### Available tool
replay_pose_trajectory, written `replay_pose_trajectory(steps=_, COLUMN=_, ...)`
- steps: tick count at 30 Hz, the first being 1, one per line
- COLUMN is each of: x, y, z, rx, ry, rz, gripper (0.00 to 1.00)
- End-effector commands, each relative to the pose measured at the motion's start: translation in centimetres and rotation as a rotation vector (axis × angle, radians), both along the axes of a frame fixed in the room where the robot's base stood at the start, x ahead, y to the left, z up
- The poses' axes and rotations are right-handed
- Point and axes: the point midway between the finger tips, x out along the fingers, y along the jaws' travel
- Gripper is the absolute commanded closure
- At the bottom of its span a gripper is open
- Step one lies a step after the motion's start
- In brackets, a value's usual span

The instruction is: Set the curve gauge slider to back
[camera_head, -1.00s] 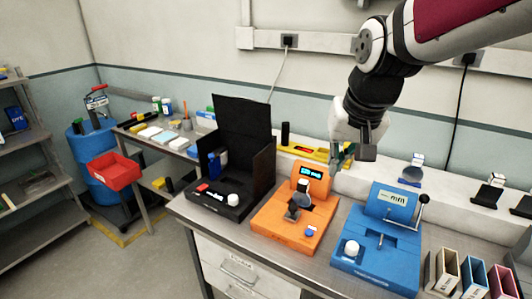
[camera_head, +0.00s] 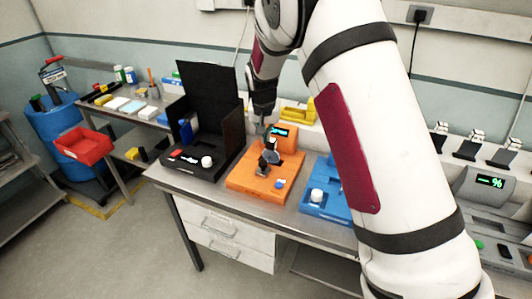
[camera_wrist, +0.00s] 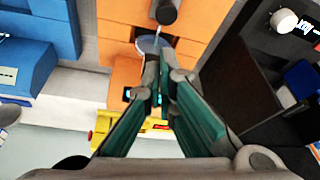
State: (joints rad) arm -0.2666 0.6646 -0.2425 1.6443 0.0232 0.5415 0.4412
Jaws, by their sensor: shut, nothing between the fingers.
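An orange module (camera_head: 244,181) stands on the bench. It has a lit display (camera_head: 281,132), a dark knob on a stem (camera_head: 264,168), a round grey disc (camera_head: 273,157) and a small blue button (camera_head: 279,183). None of its lettering is readable, so I cannot confirm that it is the curve gauge. My gripper (camera_head: 266,119) is shut and empty, pointing down by the module's back left. In the wrist view the shut fingertips (camera_wrist: 158,68) appear just below the disc (camera_wrist: 152,43) and dark knob (camera_wrist: 166,12). Contact cannot be told. The fingers partly hide the display.
A black open-lidded box (camera_head: 216,176) stands close on the left. A blue module (camera_head: 313,208) is on the right, partly hidden by my arm. A yellow device (camera_head: 297,113) lies behind. Metal bench (camera_head: 180,182) shows clear along the front edge.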

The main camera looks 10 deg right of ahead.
Motion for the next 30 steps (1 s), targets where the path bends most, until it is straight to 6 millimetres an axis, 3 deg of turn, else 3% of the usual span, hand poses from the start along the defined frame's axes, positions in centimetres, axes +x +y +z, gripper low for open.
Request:
replay_pose_trajectory(steps=6, x=0.7, y=0.2, z=-1.7, rx=-0.011, ry=0.0, rz=-0.006, gripper=1.0)
replay_pose_trajectory(steps=20, x=1.0, y=0.2, z=-2.4, rx=-0.011, ry=0.002, rz=-0.007, gripper=1.0)
replay_pose_trajectory(steps=30, x=2.8, y=-0.5, z=-7.7, rx=-0.011, ry=0.003, rz=-0.007, gripper=1.0)
